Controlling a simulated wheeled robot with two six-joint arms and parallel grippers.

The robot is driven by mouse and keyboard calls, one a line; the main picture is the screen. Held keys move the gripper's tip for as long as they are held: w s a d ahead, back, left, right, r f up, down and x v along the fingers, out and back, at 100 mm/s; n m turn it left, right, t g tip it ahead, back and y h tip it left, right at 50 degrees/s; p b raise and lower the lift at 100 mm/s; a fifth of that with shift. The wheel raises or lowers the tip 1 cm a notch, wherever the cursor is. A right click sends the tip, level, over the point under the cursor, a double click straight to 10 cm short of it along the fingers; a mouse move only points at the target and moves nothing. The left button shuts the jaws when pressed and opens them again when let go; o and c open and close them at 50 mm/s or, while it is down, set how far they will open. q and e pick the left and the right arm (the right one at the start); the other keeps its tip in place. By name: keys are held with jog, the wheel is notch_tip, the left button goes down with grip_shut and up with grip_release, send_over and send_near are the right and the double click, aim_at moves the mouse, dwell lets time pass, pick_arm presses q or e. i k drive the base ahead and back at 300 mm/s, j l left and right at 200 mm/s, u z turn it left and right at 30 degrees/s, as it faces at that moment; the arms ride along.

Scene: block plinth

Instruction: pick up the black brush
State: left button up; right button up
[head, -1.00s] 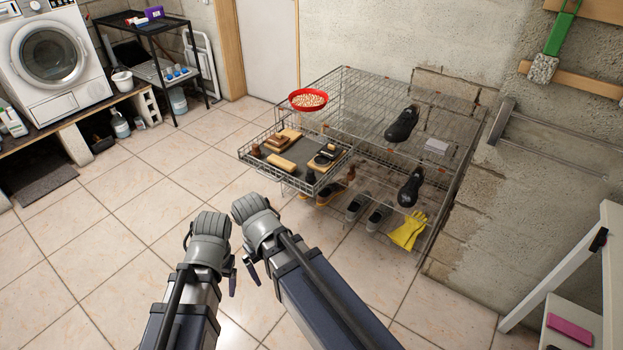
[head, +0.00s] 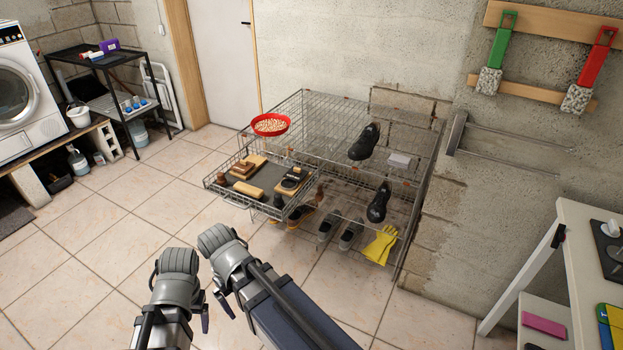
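In the head view a pulled-out wire basket (head: 222,190) on the front of a wire rack holds several brushes and small shoe-care items. A small dark item (head: 291,181) lies at its right side beside tan wooden pieces; it may be the black brush, but it is too small to be sure. Wooden brushes (head: 247,168) lie at the basket's back left, and a tan block (head: 248,189) lies in front of them. My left gripper (head: 203,309) and my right gripper (head: 223,304) are close together, in front of the basket and apart from it.
A red bowl (head: 270,125) stands on the wire rack (head: 325,120). Black shoes (head: 364,143), yellow gloves (head: 380,246) and more shoes are on the rack or below it. A white table (head: 575,215) stands at right. Tiled floor (head: 100,240) is clear at left.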

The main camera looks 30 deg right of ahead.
aim_at(278, 202)
jog(key=i+l, duration=0.3)
jog(key=i, duration=0.15)
jog(key=i+l+z, duration=0.1)
jog(key=i+l, duration=0.2)
jog(key=i, duration=0.15)
jog(key=i+l+z, duration=0.1)
jog(key=i+l, duration=0.15)
jog(key=i, duration=0.25)
